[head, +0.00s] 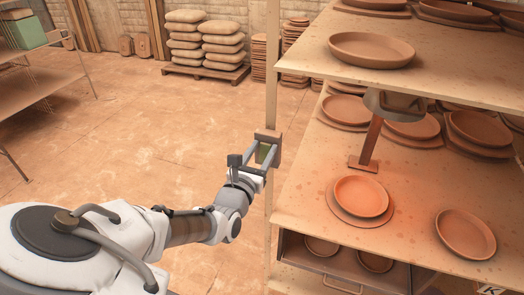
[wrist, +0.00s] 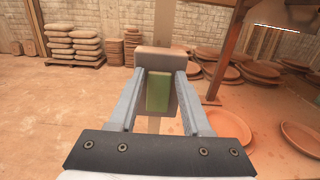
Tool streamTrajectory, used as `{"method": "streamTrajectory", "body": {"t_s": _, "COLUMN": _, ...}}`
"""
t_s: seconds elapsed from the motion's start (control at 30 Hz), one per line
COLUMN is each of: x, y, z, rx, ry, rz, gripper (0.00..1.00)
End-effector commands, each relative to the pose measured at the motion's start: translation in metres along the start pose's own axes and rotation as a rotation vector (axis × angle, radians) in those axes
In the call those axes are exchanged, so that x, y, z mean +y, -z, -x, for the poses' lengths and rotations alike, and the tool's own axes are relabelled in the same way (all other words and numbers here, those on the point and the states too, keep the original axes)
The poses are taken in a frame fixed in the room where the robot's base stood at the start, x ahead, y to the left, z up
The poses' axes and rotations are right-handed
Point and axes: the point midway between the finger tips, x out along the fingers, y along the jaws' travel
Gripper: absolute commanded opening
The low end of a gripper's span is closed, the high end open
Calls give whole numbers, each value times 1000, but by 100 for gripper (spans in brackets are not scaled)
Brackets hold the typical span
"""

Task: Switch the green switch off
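The green switch (head: 264,152) is set in a brown box (head: 266,137) on a thin upright post at the left edge of the shelf rack. In the wrist view the green switch (wrist: 157,92) is a tall flat rectangle on the box's near face (wrist: 160,57). My gripper (head: 262,158) is open, with its fingers reaching to the box. In the wrist view my gripper (wrist: 160,78) has one finger on each side of the green switch, with nothing held between them. I cannot tell whether the fingertips touch the box or which way the switch is set.
The rack (head: 325,225) on the right holds several clay plates (head: 361,196). A lamp (head: 394,104) hangs under its upper shelf, with an orange glow on the plates below. An open drawer (head: 340,262) is under the shelf. Stacked sacks (head: 222,45) stand behind.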

Motion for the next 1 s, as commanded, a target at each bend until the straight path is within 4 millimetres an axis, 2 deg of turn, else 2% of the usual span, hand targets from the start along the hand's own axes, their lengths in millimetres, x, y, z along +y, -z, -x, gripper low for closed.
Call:
{"method": "streamTrajectory", "body": {"t_s": 0.03, "x": 0, "y": 0, "z": 0, "rx": 0, "ry": 0, "rz": 0, "gripper": 38}}
{"method": "streamTrajectory", "body": {"t_s": 0.23, "x": 0, "y": 0, "z": 0, "rx": 0, "ry": 0, "rz": 0, "gripper": 2}}
{"method": "streamTrajectory", "body": {"t_s": 0.27, "x": 0, "y": 0, "z": 0, "rx": 0, "ry": 0, "rz": 0, "gripper": 0}}
{"method": "streamTrajectory", "body": {"t_s": 0.5, "x": 0, "y": 3, "z": 0, "rx": -21, "ry": 1, "rz": 1, "gripper": 0}}
{"method": "streamTrajectory", "body": {"t_s": 1.0, "x": 0, "y": 10, "z": 6, "rx": -285, "ry": 1, "rz": 1, "gripper": 0}}
